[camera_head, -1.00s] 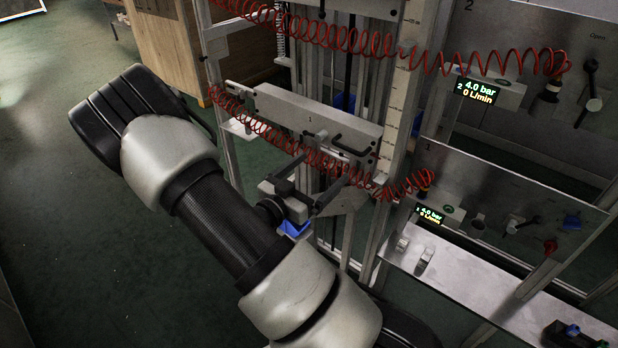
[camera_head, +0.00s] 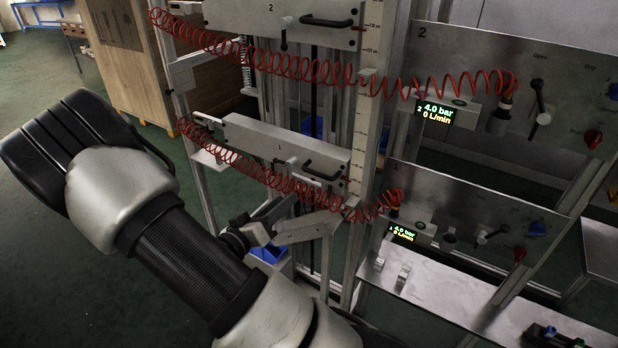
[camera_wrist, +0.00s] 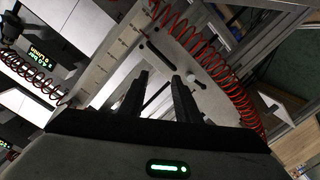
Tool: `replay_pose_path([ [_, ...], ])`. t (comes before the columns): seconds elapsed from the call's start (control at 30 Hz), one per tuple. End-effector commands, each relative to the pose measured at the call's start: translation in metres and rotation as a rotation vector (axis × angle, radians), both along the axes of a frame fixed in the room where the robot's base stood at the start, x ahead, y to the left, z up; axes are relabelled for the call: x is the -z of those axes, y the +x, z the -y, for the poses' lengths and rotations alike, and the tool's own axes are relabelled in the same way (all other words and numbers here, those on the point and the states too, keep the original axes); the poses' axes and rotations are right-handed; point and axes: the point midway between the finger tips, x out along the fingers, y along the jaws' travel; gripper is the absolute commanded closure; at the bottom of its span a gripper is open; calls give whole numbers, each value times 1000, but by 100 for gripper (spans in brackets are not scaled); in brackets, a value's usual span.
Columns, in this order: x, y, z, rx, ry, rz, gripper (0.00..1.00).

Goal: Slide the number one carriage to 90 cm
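The number one carriage (camera_head: 262,136) is a grey plate marked 1, lying across the frame's uprights in the head view. A black handle (camera_head: 323,172) sits near its right end, beside a light lever. My gripper (camera_head: 288,210) is just below and left of that handle. The wrist view shows the two dark fingers of my gripper (camera_wrist: 160,80) spread apart, with nothing clearly held. Part of the carriage's lower side is hidden behind red hose.
The number two carriage (camera_head: 250,12) is above, with its own handle. Red coiled hoses (camera_head: 260,172) hang across the front of the carriages. Valve panels (camera_head: 470,215) with displays and a metal shelf (camera_head: 440,290) stand to the right. Open floor lies left.

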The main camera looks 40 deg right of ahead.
Motion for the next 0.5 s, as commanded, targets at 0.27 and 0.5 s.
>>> replay_pose_path([
  [0.27,-14,3,0,-96,-177,-688,70],
  [0.5,-16,4,1,-145,-245,-917,70],
])
